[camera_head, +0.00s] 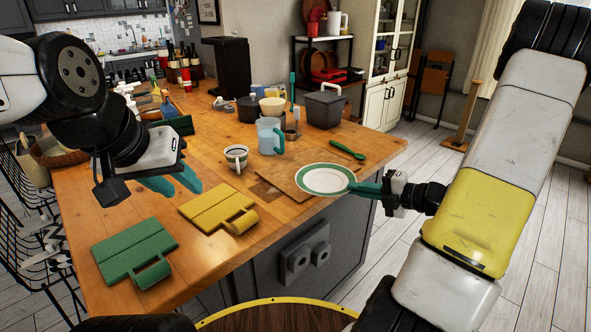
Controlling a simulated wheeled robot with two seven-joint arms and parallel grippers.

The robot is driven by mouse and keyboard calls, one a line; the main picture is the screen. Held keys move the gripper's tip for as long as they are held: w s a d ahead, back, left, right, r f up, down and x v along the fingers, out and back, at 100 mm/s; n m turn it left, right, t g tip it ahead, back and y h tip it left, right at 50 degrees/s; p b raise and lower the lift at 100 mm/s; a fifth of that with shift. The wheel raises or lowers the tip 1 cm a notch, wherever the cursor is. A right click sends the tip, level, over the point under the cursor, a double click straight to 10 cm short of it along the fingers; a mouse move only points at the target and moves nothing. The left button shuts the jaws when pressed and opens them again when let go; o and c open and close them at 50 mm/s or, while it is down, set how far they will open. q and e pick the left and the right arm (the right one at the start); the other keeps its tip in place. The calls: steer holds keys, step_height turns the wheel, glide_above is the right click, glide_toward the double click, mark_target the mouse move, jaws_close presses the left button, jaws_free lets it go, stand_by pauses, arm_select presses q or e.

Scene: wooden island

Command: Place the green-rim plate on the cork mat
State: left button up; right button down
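The green-rim plate (324,179) is white with a green ring and lies roughly level near the island's right edge. It overlaps the right part of the brown cork mat (284,181); I cannot tell whether it touches the mat or is just above it. My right gripper (354,188) comes in from the right, and its teal fingers look closed on the plate's right rim. The rim between the fingers is mostly hidden. My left gripper (179,186) is over the left part of the island, its two teal fingers apart with nothing between them.
A yellow folder-like item (213,208) and a green one (132,252) lie at the front left.

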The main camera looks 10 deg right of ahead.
mark_target(336, 167)
steer(key=w+a, duration=0.1)
steer(key=w, duration=0.3)
steer(key=w+a+f, duration=0.1)
steer(key=w+a, duration=0.1)
steer(key=w, duration=0.3)
steer(key=w+a, duration=0.1)
steer(key=w, duration=0.4)
steer(key=shift+w+a+f, duration=0.15)
steer(key=shift+w+a, duration=0.05)
steer(key=shift+a, duration=0.2)
steer(key=f, duration=0.3)
steer(key=shift+w+a+f, duration=0.1)
steer(key=shift+w+f, duration=0.15)
steer(key=shift+f, duration=0.1)
steer(key=c, duration=1.9)
jaws_free()
steer(key=shift+c, duration=0.2)
